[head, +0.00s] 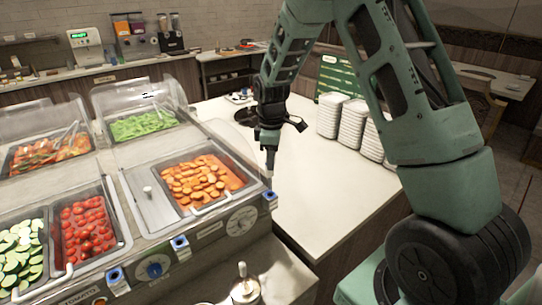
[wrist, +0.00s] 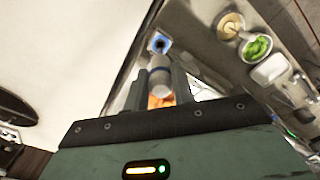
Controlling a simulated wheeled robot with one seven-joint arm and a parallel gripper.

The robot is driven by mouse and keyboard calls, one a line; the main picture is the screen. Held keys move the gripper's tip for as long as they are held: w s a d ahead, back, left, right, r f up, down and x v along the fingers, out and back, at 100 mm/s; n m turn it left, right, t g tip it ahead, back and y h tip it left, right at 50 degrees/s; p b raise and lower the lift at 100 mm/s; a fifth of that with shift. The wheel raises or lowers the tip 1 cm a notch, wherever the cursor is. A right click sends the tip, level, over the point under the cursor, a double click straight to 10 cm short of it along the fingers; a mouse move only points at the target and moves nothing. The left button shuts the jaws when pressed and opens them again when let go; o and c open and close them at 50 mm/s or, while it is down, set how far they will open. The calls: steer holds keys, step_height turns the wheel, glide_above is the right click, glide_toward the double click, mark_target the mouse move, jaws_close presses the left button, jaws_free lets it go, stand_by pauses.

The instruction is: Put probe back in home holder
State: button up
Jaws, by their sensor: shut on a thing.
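My gripper (head: 269,145) points down over the right front corner of the food counter, at the edge of the white worktop. It is shut on the probe, a slim pale grey piece whose lower part (head: 270,166) shows below the fingers. In the wrist view, the grey cylindrical probe (wrist: 160,78) sits between the two dark fingers. A blue-rimmed holder (wrist: 160,43) lies just past the probe's end there. In the head view, this blue holder (head: 271,198) is on the counter's front corner, below the probe. I cannot tell whether the probe touches it.
More blue holders (head: 180,243) line the counter front beside dials. A pan of orange slices (head: 200,182) lies left of my gripper. White container stacks (head: 345,120) stand on the worktop (head: 330,205), whose front part is clear. A metal pot (head: 245,287) stands below the counter.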

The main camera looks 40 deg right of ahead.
mark_target(271, 177)
steer(key=shift+f, duration=0.75)
steer(key=shift+f+b, duration=2.05)
steer(key=shift+f, duration=0.8)
stand_by(0.7)
stand_by(0.4)
steer(key=o, duration=1.1)
steer(key=shift+c, duration=0.2)
steer(key=shift+r, duration=0.1)
